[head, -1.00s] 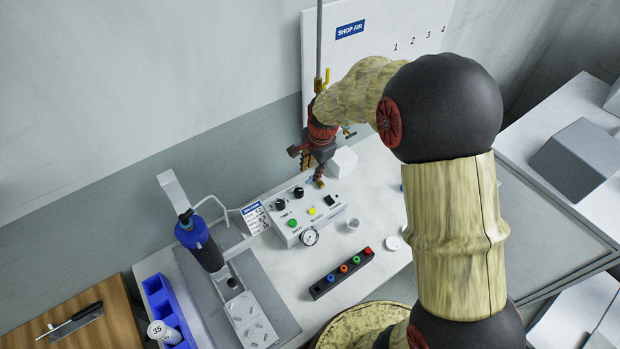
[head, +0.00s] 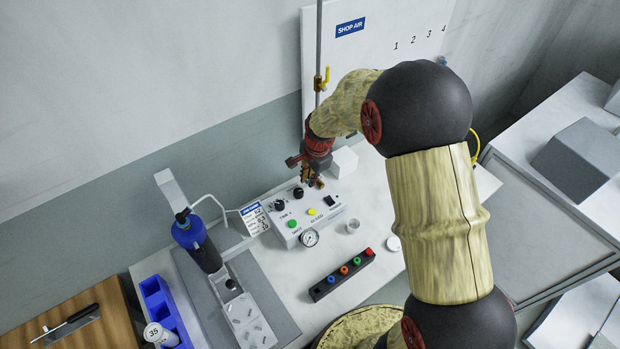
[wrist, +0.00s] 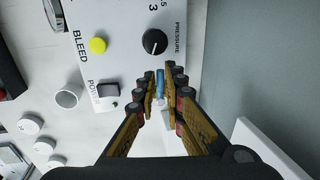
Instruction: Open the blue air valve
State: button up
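A small blue valve lever (wrist: 160,84) shows in the wrist view at the edge of the white control box (wrist: 115,45), near the PRESSURE knob. My gripper (wrist: 163,74) is open, with a finger on each side of the blue lever. I cannot tell whether either finger touches it. In the head view my gripper (head: 312,182) points down at the back right of the control box (head: 318,222), and the lever is hidden there.
A yellow-handled valve (head: 322,78) sits on the vertical pipe behind my wrist. A white block (head: 344,161) stands right of my gripper. A gauge (head: 309,238) is on the box front.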

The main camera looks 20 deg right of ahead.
grip_shut()
jog(key=shift+s, duration=0.1)
jog(key=n, duration=0.2)
jog(key=s+n, duration=0.1)
jog(key=shift+d+n+y+p, duration=0.3)
jog(key=shift+d+p, duration=0.05)
jog(key=n, duration=0.1)
jog(key=d+n, duration=0.1)
jog(key=n, duration=0.1)
jog(key=s+n+g, duration=0.1)
jog(key=n, duration=0.1)
jog(key=shift+d+y, duration=0.3)
jog(key=shift+y, duration=0.1)
jog(key=n, duration=0.1)
jog(key=d+n, duration=0.1)
jog(key=n, duration=0.1)
jog(key=n+p, duration=0.1)
jog(key=n, duration=0.1)
jog(key=shift+s+d+g, duration=0.1)
jog(key=shift+d+g, duration=0.15)
jog(key=shift+g, duration=0.15)
jog(key=shift+w+d+n+g+p, duration=0.1)
jog(key=shift+d+n+g+p, duration=0.2)
jog(key=shift+n, duration=0.8)
jog(key=shift+w+d+n+g+p, duration=0.1)
jog(key=shift+d+n, duration=0.3)
jog(key=shift+n, duration=0.7)
jog(key=o, duration=0.5)
grip_release()
